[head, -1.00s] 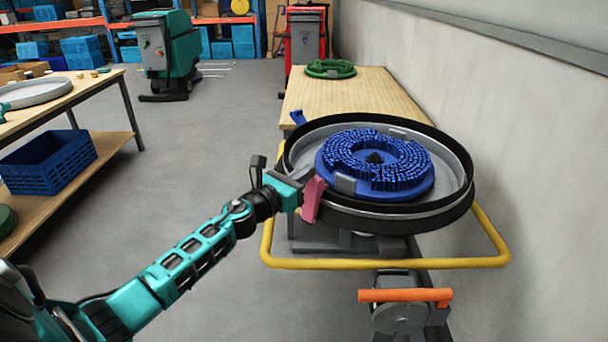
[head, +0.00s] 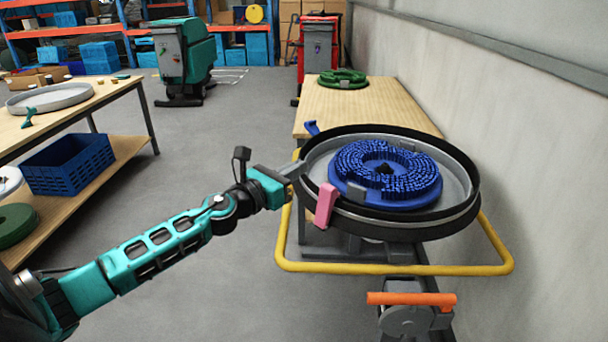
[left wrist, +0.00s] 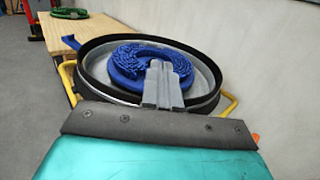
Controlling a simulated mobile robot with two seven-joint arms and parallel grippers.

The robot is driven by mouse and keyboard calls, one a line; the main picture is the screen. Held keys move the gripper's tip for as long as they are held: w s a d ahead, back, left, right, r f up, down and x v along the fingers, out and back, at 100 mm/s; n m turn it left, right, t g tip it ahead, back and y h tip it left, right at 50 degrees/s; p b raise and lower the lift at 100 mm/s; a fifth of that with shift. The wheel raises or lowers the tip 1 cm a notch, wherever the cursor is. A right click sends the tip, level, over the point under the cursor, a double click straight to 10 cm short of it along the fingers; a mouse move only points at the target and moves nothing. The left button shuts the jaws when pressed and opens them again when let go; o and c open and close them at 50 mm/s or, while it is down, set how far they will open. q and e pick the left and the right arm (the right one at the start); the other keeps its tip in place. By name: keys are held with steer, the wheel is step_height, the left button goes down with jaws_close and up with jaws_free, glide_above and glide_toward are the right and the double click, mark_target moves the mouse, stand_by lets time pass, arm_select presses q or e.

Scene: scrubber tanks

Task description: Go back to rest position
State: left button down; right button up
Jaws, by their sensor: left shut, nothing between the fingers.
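My left gripper (head: 292,170) is at the left of the round black-rimmed pan (head: 463,212), its grey fingers shut and empty. It also shows in the left wrist view (left wrist: 160,72), where the shut fingers overlap the view of the pan's near side. I cannot tell whether they touch the rim. A pink lever (head: 325,204) stands upright on the pan's near left rim, apart from the fingers in the picture. A blue ring brush (head: 385,205) lies inside the pan, bristles up. My right gripper is not in view.
A yellow rail (head: 400,269) surrounds the pan's stand, with an orange handle (head: 411,299) below. A wooden table (head: 365,108) with a green ring (head: 342,79) is behind, against the wall. A workbench (head: 98,110) stands left. Grey floor (head: 220,130) between is open.

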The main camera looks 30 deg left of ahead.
arm_select(q)
steer(key=shift+s+a+r, duration=0.1)
steer(key=shift+s+r, duration=0.5)
steer(key=shift+r, duration=0.35)
steer(key=s+d+f+n+g+y, duration=0.1)
steer(key=s+d+f+n+g, duration=0.1)
steer(key=s+d+f+n, duration=0.45)
steer(key=s+d+f+n+g+y, duration=0.1)
steer(key=s+d+f+n, duration=0.15)
steer(key=f+n, duration=0.8)
steer(key=s+d+f+n+g, duration=0.2)
steer(key=s+d+f+n, duration=0.3)
steer(key=s+n, duration=0.2)
steer(key=s+d+f+n+g+h, duration=0.1)
steer(key=s+d+f+n, duration=0.4)
steer(key=n, duration=0.6)
steer(key=shift+s+d+g, duration=0.65)
steer(key=shift+s+g, duration=0.15)
steer(key=shift+s, duration=0.25)
steer(key=shift+a+r, duration=0.1)
steer(key=shift+a, duration=0.1)
